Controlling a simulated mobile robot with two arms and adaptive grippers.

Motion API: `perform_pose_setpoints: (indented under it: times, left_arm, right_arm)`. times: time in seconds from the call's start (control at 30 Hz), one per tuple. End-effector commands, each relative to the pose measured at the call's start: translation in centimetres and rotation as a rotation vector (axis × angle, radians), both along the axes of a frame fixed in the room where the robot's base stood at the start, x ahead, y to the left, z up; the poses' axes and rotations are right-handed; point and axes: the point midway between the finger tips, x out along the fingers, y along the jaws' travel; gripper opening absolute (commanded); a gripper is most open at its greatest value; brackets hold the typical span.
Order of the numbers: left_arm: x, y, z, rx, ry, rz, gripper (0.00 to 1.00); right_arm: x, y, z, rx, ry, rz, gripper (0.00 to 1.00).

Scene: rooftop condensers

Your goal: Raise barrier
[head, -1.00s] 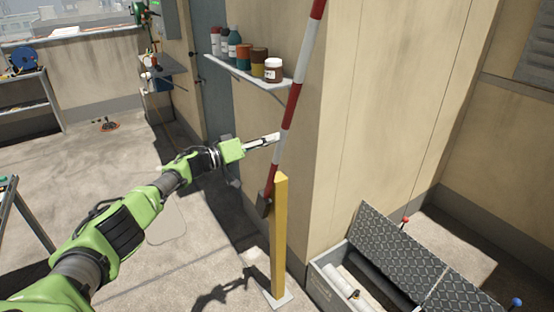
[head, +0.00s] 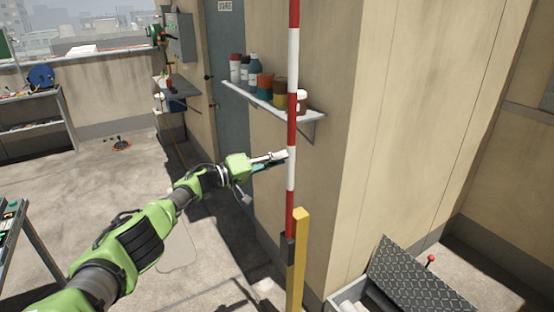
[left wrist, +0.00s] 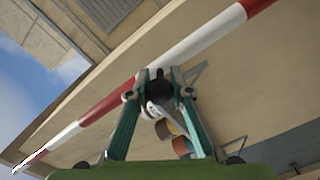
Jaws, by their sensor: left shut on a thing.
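The barrier is a red and white striped pole (head: 293,110), standing almost upright beside a yellow post (head: 299,258). A dark piece (head: 290,250) is at the pole's lower end, against the post. My left gripper (head: 284,156) reaches the pole from the left at about mid-height. In the left wrist view, the striped pole (left wrist: 210,36) crosses diagonally just beyond the fingertips. There my left gripper (left wrist: 157,84) is closed around a small dark grip at the pole. My right gripper is not in view.
A wall shelf with paint containers (head: 265,98) is behind the pole. A box with a chequered-plate lid (head: 415,280) is at lower right. The floor at left is mostly clear.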

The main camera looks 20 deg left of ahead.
Motion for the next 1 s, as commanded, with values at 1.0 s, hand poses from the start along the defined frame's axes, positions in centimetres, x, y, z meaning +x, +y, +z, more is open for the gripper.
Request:
perform_pose_setpoints:
  times: [1.0]
  left_arm:
    - [-3.8, 3.4, -0.1, 0.000, 0.000, 0.006, 0.38]
  right_arm:
    - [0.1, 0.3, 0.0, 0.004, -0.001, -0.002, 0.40]
